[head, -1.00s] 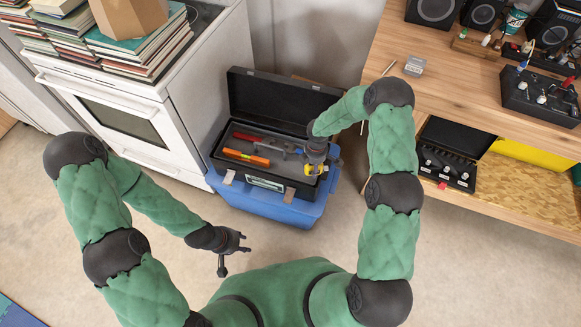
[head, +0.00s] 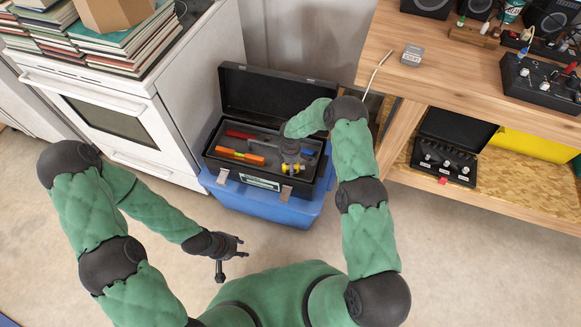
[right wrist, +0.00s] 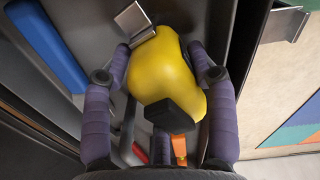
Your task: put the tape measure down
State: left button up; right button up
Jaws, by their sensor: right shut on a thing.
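The yellow-and-black tape measure (right wrist: 165,78) is between the two fingers of my right gripper (right wrist: 165,88), which is shut on it. My left gripper (head: 233,260) is open and empty, in front of the toolbox over the floor.
The toolbox holds an orange level (head: 241,156), a red-handled tool (head: 241,134) and a blue item (right wrist: 48,45). It stands on a blue bin (head: 255,206). A white stove (head: 130,110) is on the left and a wooden workbench (head: 450,75) on the right.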

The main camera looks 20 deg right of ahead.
jog(key=shift+f, duration=0.1)
jog(key=shift+f, duration=0.15)
jog(key=o, duration=1.1)
